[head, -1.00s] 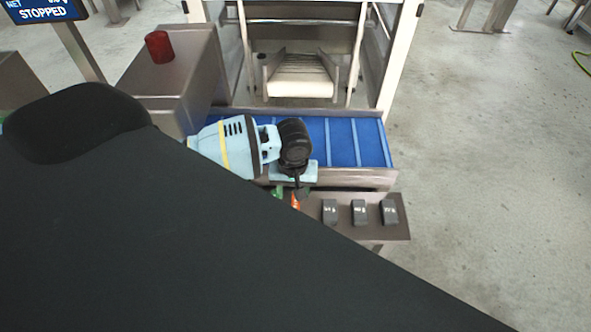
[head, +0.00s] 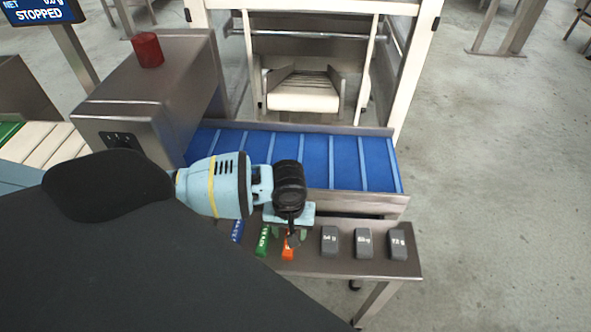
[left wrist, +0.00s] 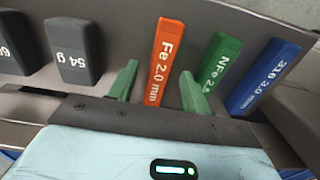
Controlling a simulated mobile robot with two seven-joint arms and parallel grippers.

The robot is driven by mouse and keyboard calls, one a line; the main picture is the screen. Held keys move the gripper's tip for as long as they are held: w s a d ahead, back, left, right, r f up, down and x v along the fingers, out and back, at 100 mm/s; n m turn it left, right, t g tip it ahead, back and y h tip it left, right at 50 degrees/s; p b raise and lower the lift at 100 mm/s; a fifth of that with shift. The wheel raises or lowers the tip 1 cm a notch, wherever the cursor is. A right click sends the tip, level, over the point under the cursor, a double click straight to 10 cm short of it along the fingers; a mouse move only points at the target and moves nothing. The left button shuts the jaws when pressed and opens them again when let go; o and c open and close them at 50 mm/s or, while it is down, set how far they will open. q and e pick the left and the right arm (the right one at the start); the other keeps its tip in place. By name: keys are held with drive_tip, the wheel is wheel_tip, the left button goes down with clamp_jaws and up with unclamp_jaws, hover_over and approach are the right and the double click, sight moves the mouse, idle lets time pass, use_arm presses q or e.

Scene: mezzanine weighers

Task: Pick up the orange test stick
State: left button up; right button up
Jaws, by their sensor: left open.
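The orange test stick (left wrist: 165,62), marked "Fe 2.0 mm", lies on a metal shelf (left wrist: 135,20). In the left wrist view it stands between the two green fingertips of my left gripper (left wrist: 160,85), which are open, with a gap on each side of the stick. In the head view the orange stick (head: 288,246) is partly covered by my left gripper (head: 290,232), which is above the shelf. A green stick (left wrist: 216,72) and a blue stick (left wrist: 262,77) lie beside it. My right gripper is not in view.
Several dark grey weights (head: 363,243) sit on the shelf to the right of the orange stick. A blue belt conveyor (head: 335,160) runs behind the shelf. A steel box with a red beacon (head: 147,50) stands at left.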

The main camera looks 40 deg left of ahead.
use_arm(q)
drive_tip(key=shift+f, duration=0.45)
drive_tip(key=shift+r, duration=0.1)
clamp_jaws()
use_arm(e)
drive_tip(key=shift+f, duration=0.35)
use_arm(q)
drive_tip(key=shift+r, duration=0.6)
wheel_tip(320, 180, up, 2)
drive_tip(key=shift+w+r, duration=0.1)
drive_tip(key=shift+s+d+r, duration=0.15)
drive_tip(key=shift+s+d, duration=0.2)
drive_tip(key=shift+s, duration=0.25)
drive_tip(key=s+d+p, duration=0.1)
drive_tip(key=s+d, duration=0.3)
drive_tip(key=s, duration=0.2)
drive_tip(key=s+d+r, duration=0.1)
drive_tip(key=s+d, duration=0.2)
drive_tip(key=s, duration=0.3)
drive_tip(key=shift+s+d+r+p, duration=0.15)
drive_tip(key=shift+s+d+p, duration=0.1)
drive_tip(key=shift+d+p, duration=0.15)
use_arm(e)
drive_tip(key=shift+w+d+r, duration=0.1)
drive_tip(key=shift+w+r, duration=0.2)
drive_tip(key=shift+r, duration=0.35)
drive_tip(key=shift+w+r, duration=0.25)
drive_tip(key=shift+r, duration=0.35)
